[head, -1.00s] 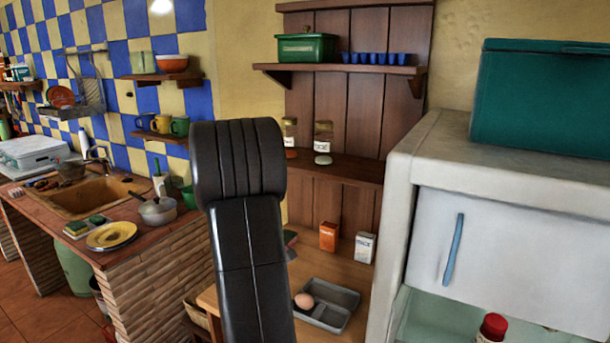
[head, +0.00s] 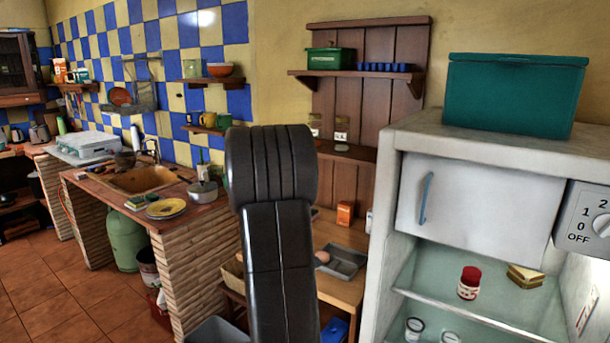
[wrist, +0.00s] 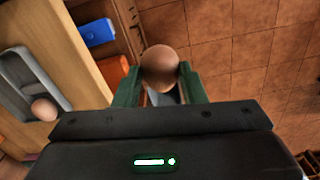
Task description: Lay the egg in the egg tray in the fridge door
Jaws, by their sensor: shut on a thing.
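In the wrist view, my gripper (wrist: 160,80) is shut on a brown egg (wrist: 160,68), held between its green fingers above the tiled floor. In the head view my black arm hides the gripper and the held egg. The white fridge (head: 405,165) stands open at the right, showing its shelves. Its door and the egg tray in it are not in view. A second egg (head: 322,256) lies in a grey tray (head: 348,262) on the wooden table; both show in the wrist view too, the egg (wrist: 44,109) and tray (wrist: 20,75).
Inside the fridge are a red-capped jar (head: 469,283), a sandwich-like item (head: 525,275) and glass jars (head: 414,328) lower down. A teal box (head: 515,95) sits on top. The brick sink counter (head: 195,250) is at left, with open tiled floor (head: 60,290) before it.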

